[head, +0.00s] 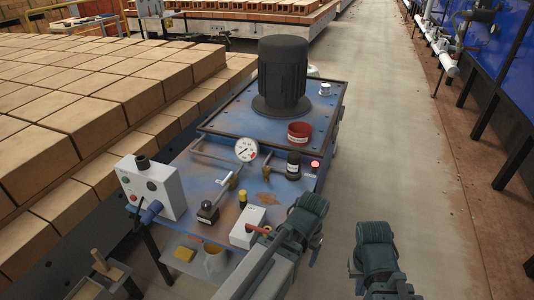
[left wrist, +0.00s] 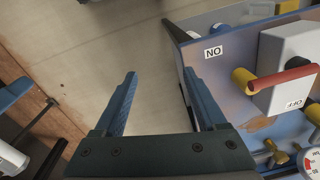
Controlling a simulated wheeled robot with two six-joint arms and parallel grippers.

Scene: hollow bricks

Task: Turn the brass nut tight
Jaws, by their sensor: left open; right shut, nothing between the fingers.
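A brass-coloured fitting (left wrist: 282,158) shows at the lower right edge of the left wrist view, beside the white dial gauge (left wrist: 313,161). It is small and partly cut off, so I cannot tell which part is the nut. In the head view the gauge (head: 246,149) stands on the blue machine top (head: 218,183) with brass-coloured pipework below it. My left gripper (left wrist: 160,74) is open and empty, with bare floor between its fingers and the machine to its right. My right gripper (head: 358,275) is low in the head view, right of the machine, shut and apart from it; its fingertips are hard to make out.
A white switch box with a red lever (left wrist: 283,82) stands near the left gripper. Brick stacks (head: 80,110) stand left. The floor (head: 400,130) to the right is clear.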

